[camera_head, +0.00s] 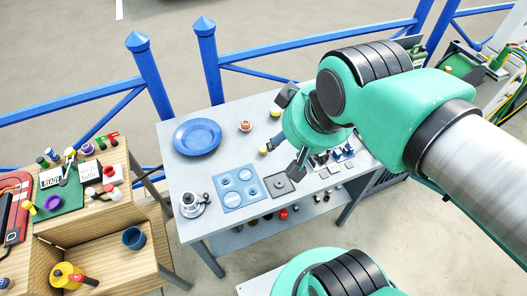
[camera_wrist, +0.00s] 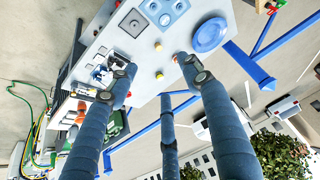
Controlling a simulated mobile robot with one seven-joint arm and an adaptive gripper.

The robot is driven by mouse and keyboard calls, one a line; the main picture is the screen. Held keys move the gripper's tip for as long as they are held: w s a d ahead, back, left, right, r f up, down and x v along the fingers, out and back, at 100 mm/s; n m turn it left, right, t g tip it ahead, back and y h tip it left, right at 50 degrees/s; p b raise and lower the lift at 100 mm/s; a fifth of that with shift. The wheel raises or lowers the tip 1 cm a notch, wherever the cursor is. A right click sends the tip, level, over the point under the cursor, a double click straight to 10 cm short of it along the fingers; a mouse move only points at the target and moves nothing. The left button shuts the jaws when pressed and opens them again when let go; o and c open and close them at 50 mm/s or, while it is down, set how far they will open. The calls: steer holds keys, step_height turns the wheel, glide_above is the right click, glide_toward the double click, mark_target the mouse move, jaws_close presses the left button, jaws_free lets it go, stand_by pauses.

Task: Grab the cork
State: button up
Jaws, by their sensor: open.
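I cannot tell for sure which small piece is the cork. Two small yellowish-tan pieces stand on the grey table (camera_head: 185,165): one nearer the blue tray (camera_head: 263,150), also in the wrist view (camera_wrist: 158,46), and one farther back (camera_head: 276,112), which also shows in the wrist view (camera_wrist: 160,75). My gripper (camera_head: 284,132) is over the table, close to both, with its dark fingers spread apart. In the wrist view the gripper (camera_wrist: 155,70) is open and empty, and the farther-back piece appears between its fingertips. The height gap to the pieces is unclear.
A blue plate (camera_head: 197,137) and a small orange-white item (camera_head: 245,126) are on the table to the left. A blue tray with round recesses (camera_head: 238,188) and a grey square plate (camera_head: 279,184) lie toward the front. Blue railings (camera_head: 210,75) run behind. A wooden workbench (camera_head: 90,225) stands left.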

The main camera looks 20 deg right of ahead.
steer(key=shift+w, duration=0.1)
steer(key=w+d+f+g+p, duration=0.1)
steer(key=w+f, duration=0.3)
steer(key=w, duration=0.5)
steer(key=w+d+f+g, duration=0.15)
steer(key=w+f, duration=0.25)
steer(key=w, duration=0.4)
steer(key=w+d+f+g, duration=0.1)
steer(key=w+f, duration=0.4)
steer(key=f, duration=0.5)
steer(key=w+d+f+p, duration=0.1)
steer(key=w+d+f, duration=0.2)
steer(key=w+f, duration=0.3)
step_height(320, 180, down, 4)
steer(key=shift+w+g, duration=0.2)
steer(key=shift+g, duration=0.15)
steer(key=shift+f, duration=0.1)
glide_above(263, 149)
steer(key=shift+s+f+b, duration=0.15)
steer(key=shift+f+b, duration=0.05)
steer(key=shift+f, duration=1.9)
steer(key=shift+s+f+b, duration=0.1)
steer(key=shift+f+b, duration=0.05)
steer(key=shift+f, duration=1.9)
steer(key=shift+f, duration=0.1)
